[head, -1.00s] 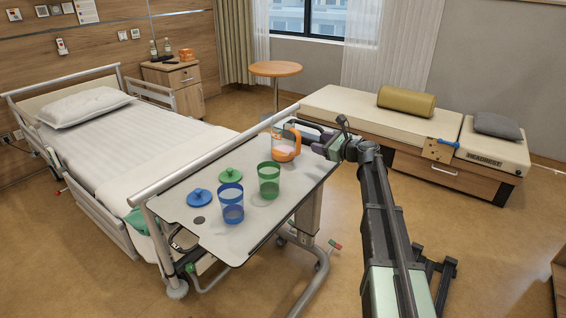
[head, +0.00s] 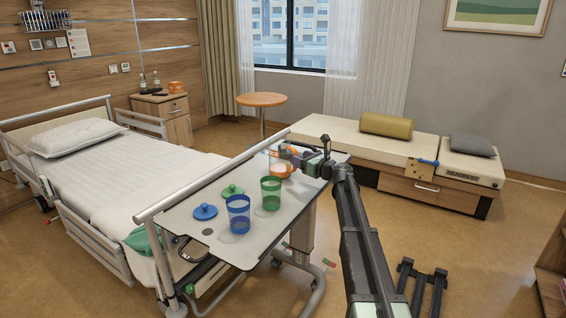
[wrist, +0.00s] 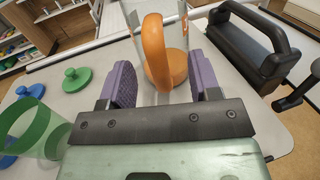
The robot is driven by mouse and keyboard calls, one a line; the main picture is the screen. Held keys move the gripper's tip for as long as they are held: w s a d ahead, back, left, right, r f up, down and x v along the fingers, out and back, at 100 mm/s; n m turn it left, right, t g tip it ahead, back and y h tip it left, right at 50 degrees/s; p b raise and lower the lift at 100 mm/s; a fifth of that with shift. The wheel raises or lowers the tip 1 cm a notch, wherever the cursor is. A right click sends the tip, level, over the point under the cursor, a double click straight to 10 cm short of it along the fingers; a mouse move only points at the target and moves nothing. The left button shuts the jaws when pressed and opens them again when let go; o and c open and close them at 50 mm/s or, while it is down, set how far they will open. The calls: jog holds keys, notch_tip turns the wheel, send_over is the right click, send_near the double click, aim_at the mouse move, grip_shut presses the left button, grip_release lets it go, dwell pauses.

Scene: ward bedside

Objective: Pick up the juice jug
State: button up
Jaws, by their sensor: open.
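The juice jug (head: 281,173) stands at the far end of the overbed table, clear with an orange lower part; my gripper partly hides it in the head view. In the wrist view its orange handle (wrist: 155,52) rises between my two purple fingers, with the clear jug body (wrist: 182,22) just beyond. My gripper (head: 297,156) is open, its fingers on either side of the handle in the wrist view (wrist: 163,78). There is a gap beside each finger. I cannot tell how far the fingers reach past the handle.
On the overbed table (head: 180,222) stand a blue cup (head: 238,215) and a green cup (head: 271,195). A blue lid (head: 205,211) and a green lid (head: 232,190) lie beside them. A black handled thing (wrist: 245,45) is right of the jug in the wrist view. The bed (head: 130,170) is left.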

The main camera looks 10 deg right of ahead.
aim_at(291, 169)
jog(key=x, duration=0.5)
jog(key=shift+a, duration=0.2)
grip_shut()
